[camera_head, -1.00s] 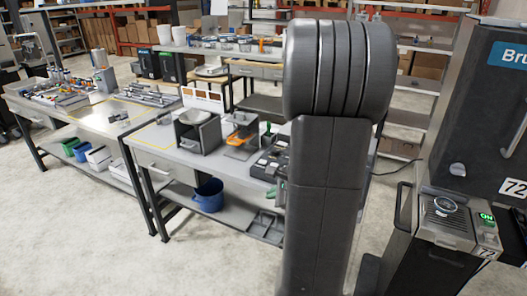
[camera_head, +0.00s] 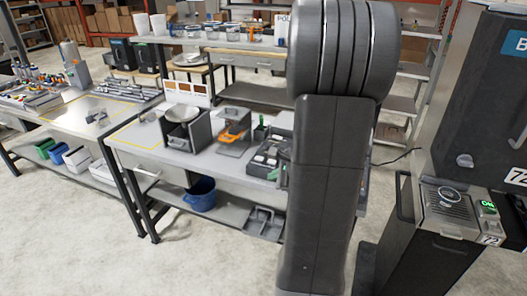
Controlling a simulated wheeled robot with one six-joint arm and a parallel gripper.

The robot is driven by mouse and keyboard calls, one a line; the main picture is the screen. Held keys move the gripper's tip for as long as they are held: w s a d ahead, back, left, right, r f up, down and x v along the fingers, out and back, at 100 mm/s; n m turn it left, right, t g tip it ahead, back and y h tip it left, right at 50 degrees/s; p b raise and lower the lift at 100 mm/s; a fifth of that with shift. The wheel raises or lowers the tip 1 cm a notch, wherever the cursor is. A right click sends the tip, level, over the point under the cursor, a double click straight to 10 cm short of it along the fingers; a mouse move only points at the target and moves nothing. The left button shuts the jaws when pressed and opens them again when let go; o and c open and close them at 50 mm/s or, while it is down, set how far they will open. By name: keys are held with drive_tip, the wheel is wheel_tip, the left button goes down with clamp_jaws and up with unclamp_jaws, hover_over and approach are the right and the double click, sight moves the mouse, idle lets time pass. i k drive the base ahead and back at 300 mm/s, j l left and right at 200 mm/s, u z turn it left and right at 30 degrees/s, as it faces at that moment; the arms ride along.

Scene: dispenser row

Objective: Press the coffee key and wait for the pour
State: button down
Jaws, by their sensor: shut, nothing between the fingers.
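No coffee key can be made out in this view. Two dark, boxy machines, one left (camera_head: 122,54) and one right (camera_head: 147,56), stand at the back left; they are too small to tell what they are. A large dark machine (camera_head: 475,110) with a blue label, cut off after "B", stands at the right edge. Below it is a grey-topped unit (camera_head: 447,203) with a round dial and a small lit green panel (camera_head: 487,207). My gripper is not in view; my own dark arm fills the middle and hides what is behind it.
A grey workbench (camera_head: 150,160) left of my arm carries open metal boxes and an orange-handled item (camera_head: 233,137). A blue bucket (camera_head: 200,193) sits on its lower shelf. Another bench with tools (camera_head: 75,112) is at the left. Pale floor (camera_head: 75,240) in front is clear.

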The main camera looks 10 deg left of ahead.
sight(258, 159)
drive_tip(key=i+j+z, duration=0.2)
drive_tip(key=j, duration=0.2)
drive_tip(key=i+j+z, duration=0.2)
drive_tip(key=j, duration=0.25)
drive_tip(key=j+z, duration=0.2)
drive_tip(key=j, duration=0.25)
drive_tip(key=i+j+z, duration=0.2)
drive_tip(key=j, duration=0.25)
drive_tip(key=k, duration=0.1)
